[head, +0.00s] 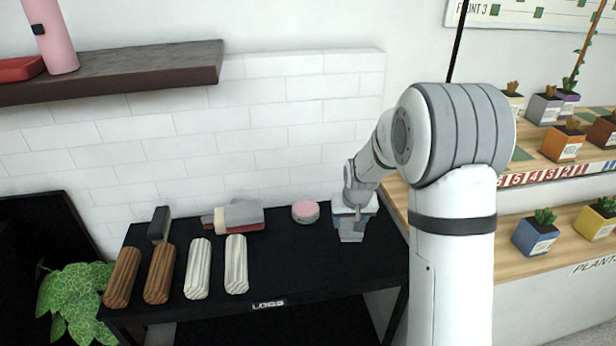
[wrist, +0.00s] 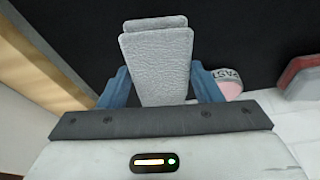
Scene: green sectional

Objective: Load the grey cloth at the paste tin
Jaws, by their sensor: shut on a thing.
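My gripper (wrist: 157,88) is shut on the grey cloth (wrist: 160,50), a folded textured pad that sticks out between its two blue fingers. In the head view my gripper (head: 353,222) is at the right end of the black table, with the grey cloth (head: 351,236) under it. I cannot tell whether the cloth touches the table top. The paste tin (head: 305,211) is a round pink tin on the table, a little left of my gripper. In the wrist view the paste tin (wrist: 230,88) shows just right of the right finger, partly hidden, with lettering on its side.
The black table (head: 270,270) also holds several brown and white logs (head: 198,268), a dark block (head: 159,225) and a stack of red and grey things (head: 234,217) left of the tin. A white brick wall stands behind. Shelves with potted plants (head: 564,143) are at the right.

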